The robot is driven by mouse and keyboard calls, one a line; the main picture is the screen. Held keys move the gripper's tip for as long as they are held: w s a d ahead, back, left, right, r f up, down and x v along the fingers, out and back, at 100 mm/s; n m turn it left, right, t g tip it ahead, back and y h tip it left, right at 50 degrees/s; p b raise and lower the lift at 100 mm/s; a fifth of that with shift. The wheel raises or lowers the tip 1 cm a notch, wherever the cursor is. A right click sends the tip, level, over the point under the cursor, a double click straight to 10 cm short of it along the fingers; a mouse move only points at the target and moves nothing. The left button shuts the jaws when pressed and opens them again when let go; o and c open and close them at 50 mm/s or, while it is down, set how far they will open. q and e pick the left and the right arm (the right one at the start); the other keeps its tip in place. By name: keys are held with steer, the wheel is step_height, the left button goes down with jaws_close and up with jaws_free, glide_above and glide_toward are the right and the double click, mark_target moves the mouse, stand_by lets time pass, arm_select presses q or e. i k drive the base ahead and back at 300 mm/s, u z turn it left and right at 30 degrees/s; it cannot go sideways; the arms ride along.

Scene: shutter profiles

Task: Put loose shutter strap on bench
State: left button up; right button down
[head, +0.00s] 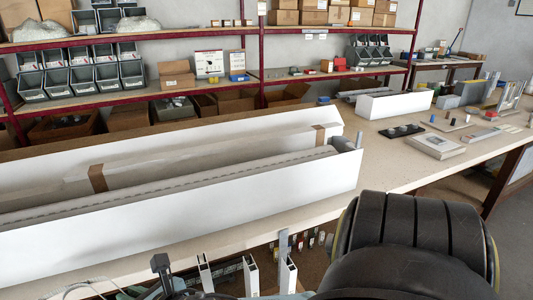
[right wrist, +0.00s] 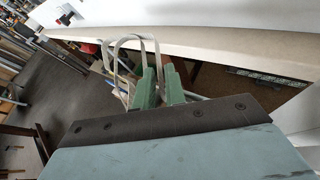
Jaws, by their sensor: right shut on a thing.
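A pale loose strap (right wrist: 133,42) bends in a loop at the fingertips in the right wrist view. In the head view its pale curves (head: 88,283) show at the bottom left, below the bench's front edge. My right gripper (right wrist: 160,80) has green fingers shut on the strap. It also shows low in the head view (head: 138,290), partly cut off by the frame. The bench (head: 395,180) has a beige top and carries a long white shutter box (head: 200,205) along its front. My left gripper is not in view.
White profiles (head: 250,275) stand upright below the bench's front edge, close to my right gripper. A flat pale box (head: 436,146) and a dark tray with round parts (head: 401,131) lie on the right half. Bare bench top shows right of the long box.

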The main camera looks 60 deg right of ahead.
mark_target(381, 168)
steer(key=u, duration=1.05)
steer(key=k, duration=1.65)
steer(key=z, duration=2.55)
steer(key=i, duration=1.5)
